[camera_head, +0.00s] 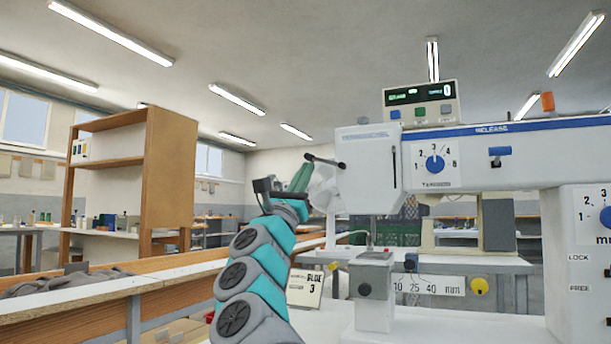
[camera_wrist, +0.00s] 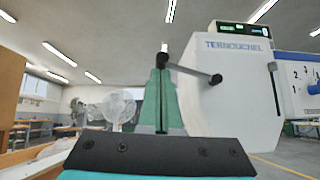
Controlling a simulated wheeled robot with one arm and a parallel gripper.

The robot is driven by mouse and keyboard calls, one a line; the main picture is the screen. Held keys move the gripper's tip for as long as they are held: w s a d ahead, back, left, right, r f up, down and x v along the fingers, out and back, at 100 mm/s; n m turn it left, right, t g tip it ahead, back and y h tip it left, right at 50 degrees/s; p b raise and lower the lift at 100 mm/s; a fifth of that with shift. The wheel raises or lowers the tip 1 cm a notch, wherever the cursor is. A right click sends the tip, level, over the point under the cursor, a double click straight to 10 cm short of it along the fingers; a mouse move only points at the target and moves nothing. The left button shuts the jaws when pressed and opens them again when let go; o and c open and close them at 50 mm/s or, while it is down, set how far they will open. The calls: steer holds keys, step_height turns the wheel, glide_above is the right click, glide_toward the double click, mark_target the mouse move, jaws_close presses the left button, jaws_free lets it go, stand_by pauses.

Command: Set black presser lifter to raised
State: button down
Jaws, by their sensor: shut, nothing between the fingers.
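The black presser lifter (camera_head: 325,161) is a short black lever on the left end of the white eyelet press (camera_head: 368,190). It points left from its pivot, with its free end slightly higher. In the wrist view the lifter (camera_wrist: 192,69) runs from a round pivot on the white head to a rounded tip at the left. My gripper, with green fingers (camera_head: 304,170), is shut and empty just below the lifter's free end. In the wrist view the fingertips (camera_wrist: 162,70) meet the lever's tip; I cannot tell whether they touch. Part of the tip overlaps the fingers.
A counter display (camera_head: 420,101) stands on top of the press. A tension dial (camera_head: 434,163) and a blue switch (camera_head: 500,152) are on its front. A yellow knob (camera_head: 479,286) sits lower down. A wooden shelf (camera_head: 168,175) stands at the back left. Open air lies left of the lever.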

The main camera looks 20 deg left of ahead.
steer(key=shift+m+h, duration=0.3)
steer(key=shift+h, duration=0.1)
stand_by(0.3)
steer(key=b+v, duration=0.2)
steer(key=v, duration=0.5)
steer(key=shift+s+f, duration=0.2)
steer(key=shift+s, duration=0.1)
steer(key=shift+a, duration=0.1)
stand_by(0.4)
